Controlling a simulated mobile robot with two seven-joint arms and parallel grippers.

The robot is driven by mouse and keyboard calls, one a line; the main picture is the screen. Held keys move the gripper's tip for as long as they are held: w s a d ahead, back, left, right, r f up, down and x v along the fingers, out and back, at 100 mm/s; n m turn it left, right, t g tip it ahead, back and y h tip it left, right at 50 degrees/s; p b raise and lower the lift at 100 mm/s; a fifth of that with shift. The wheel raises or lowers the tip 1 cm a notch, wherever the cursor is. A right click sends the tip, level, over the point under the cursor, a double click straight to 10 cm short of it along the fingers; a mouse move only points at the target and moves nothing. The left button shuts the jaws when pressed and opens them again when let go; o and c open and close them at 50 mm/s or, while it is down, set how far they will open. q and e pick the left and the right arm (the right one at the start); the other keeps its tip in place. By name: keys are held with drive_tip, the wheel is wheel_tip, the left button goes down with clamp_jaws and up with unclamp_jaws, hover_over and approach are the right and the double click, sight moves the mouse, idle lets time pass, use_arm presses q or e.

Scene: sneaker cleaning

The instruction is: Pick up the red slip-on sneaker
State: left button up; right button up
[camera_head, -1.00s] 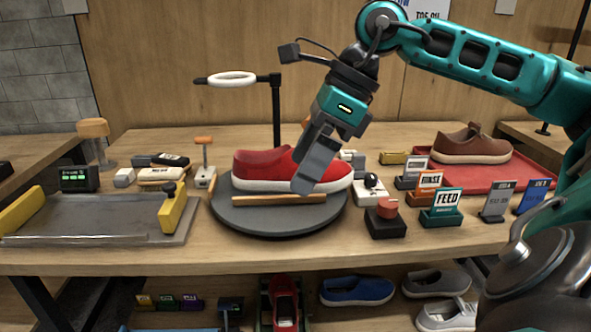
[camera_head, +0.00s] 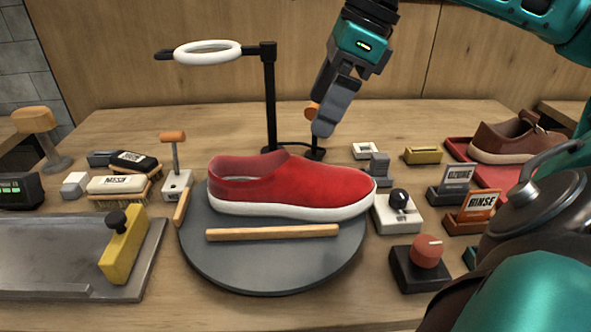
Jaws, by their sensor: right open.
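The red slip-on sneaker (camera_head: 300,184) has a white sole and lies upright on the round dark turntable (camera_head: 270,268), toe to the right. My right gripper (camera_head: 323,128) points down above and seemingly behind the sneaker's front half, apart from it. It is open, with nothing seen between its fingers. The fingers overlap one another in this view, so the gap hardly shows. My left gripper is out of view.
A wooden bar (camera_head: 272,232) lies on the turntable in front of the sneaker. A ring lamp (camera_head: 207,53) on a black post stands behind. A dial box (camera_head: 398,213), a red-knob box (camera_head: 420,262) and small signs stand right. A metal tray (camera_head: 60,255) and brushes (camera_head: 117,186) lie left.

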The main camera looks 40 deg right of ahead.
sight(298, 159)
drive_tip(key=x, duration=0.7)
drive_tip(key=shift+w+d, duration=0.15)
drive_tip(key=shift+w, duration=0.05)
drive_tip(key=shift+f, duration=0.6)
drive_tip(key=f, duration=0.2)
drive_tip(key=shift+a+f, duration=0.35)
drive_tip(key=shift+a, duration=0.05)
drive_tip(key=p, duration=0.2)
drive_tip(key=shift+w+a+f+p, duration=0.15)
drive_tip(key=shift+w+p, duration=0.2)
drive_tip(key=shift+p, duration=0.05)
drive_tip(key=shift+a+f+p, duration=0.1)
drive_tip(key=shift+f+p, duration=0.15)
drive_tip(key=shift+p, duration=0.1)
drive_tip(key=shift+f, duration=0.45)
drive_tip(key=c, duration=1.1)
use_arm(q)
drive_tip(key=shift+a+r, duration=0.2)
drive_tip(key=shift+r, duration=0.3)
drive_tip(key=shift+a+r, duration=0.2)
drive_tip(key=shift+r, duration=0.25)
use_arm(e)
drive_tip(key=shift+w, duration=0.1)
drive_tip(key=shift+c, duration=0.3)
drive_tip(key=shift+r, duration=0.15)
